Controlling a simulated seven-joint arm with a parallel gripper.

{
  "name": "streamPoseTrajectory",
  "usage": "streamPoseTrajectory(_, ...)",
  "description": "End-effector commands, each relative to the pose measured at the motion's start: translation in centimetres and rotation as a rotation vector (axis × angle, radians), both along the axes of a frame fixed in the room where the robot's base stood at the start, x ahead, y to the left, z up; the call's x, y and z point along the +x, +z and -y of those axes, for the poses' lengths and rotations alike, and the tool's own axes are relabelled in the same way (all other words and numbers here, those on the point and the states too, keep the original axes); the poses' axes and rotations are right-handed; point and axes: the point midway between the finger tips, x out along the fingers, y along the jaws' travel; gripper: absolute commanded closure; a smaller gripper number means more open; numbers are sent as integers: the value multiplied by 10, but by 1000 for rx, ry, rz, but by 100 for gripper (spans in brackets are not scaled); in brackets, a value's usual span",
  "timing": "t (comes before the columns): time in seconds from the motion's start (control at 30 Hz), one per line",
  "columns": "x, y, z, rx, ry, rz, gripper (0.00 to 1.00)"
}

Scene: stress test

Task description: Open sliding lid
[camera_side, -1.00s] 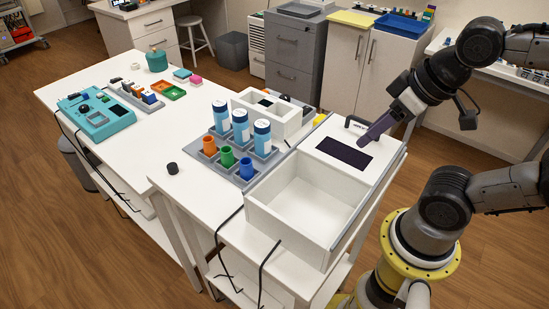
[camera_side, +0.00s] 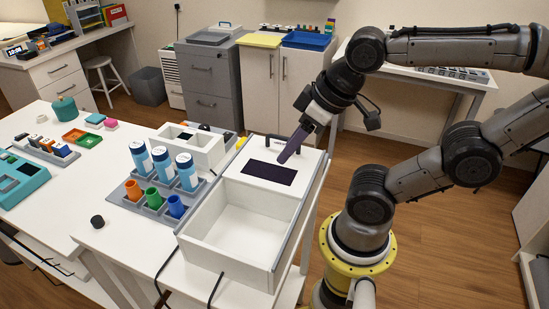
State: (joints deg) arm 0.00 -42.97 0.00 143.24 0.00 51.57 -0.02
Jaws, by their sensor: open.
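A white box (camera_side: 213,251) stands near the front edge of the white table, its front compartment open and empty. A white lid (camera_side: 306,167) covers the back part of the box. The lid has a dark rectangular panel (camera_side: 264,174) and a dark handle (camera_side: 270,138) at its far end. My gripper (camera_side: 284,159) has purple fingers that point down and left over the lid, between the panel and the handle. It holds nothing that I can see. I cannot tell whether the fingertips touch the lid.
Left of the box, a grey rack (camera_side: 136,207) holds several blue bottles and orange, green and blue cups. A smaller white box (camera_side: 205,154) stands behind the rack. Black cables hang over the front edge.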

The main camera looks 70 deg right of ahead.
Motion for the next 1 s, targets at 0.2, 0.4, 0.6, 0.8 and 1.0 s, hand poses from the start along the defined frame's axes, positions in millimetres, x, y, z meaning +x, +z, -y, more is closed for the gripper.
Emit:
streamPoseTrajectory(0.2, -9, 9, 5, -46, 44, -61, 55)
streamPoseTrajectory(0.4, 6, 53, 32, -149, 58, -242, 55)
streamPoseTrajectory(0.6, 34, 84, 67, -200, 10, -415, 55)
streamPoseTrajectory(0.8, 56, 85, 85, -200, -36, -478, 55)
streamPoseTrajectory(1.0, 56, 71, 90, -193, -47, -494, 55)
